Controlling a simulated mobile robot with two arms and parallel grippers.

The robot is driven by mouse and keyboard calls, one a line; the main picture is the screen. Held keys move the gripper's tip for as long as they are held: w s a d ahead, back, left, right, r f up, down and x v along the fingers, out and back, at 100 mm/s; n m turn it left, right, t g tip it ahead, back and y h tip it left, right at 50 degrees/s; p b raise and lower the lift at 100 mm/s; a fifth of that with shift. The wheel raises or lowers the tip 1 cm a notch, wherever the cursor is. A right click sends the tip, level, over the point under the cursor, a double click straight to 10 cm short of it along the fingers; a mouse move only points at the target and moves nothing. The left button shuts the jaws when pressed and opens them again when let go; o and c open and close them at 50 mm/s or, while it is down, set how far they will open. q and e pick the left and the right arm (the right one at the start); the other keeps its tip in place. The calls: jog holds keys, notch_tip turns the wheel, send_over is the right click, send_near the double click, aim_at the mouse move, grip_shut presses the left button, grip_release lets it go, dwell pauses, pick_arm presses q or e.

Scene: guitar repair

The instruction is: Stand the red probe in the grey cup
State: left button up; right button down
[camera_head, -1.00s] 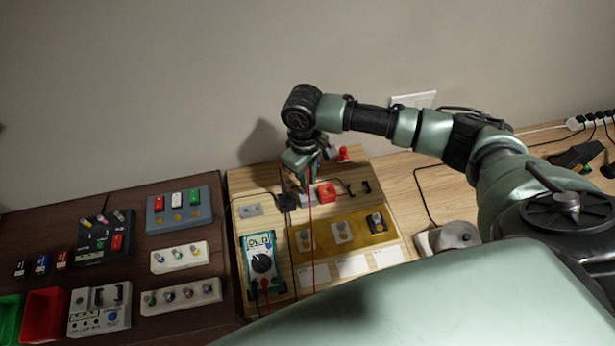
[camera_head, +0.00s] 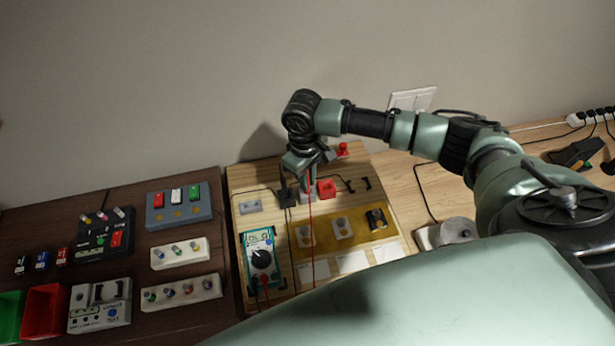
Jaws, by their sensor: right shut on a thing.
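My right gripper (camera_head: 305,170) is shut on the red probe and points down over the wooden board. The probe's body is mostly hidden by the fingers. Its thin red lead (camera_head: 311,235) hangs down in front, toward the multimeter side of the board. A small light grey block (camera_head: 307,194), seemingly the grey cup, is directly below the fingertips, partly hidden. I cannot tell whether the probe's tip is inside it, touching it or just above it. My left gripper is not in view.
A black holder (camera_head: 287,195) with a black lead stands close left of the gripper, and a red block (camera_head: 326,188) close right. A multimeter (camera_head: 262,258) lies at the board's front left. Several parts trays and a red bin (camera_head: 45,312) are on the dark table.

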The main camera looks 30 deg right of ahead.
jog(key=shift+f, duration=0.4)
jog(key=c, duration=1.4)
grip_release()
jog(key=o, duration=0.4)
jog(key=shift+r, duration=0.1)
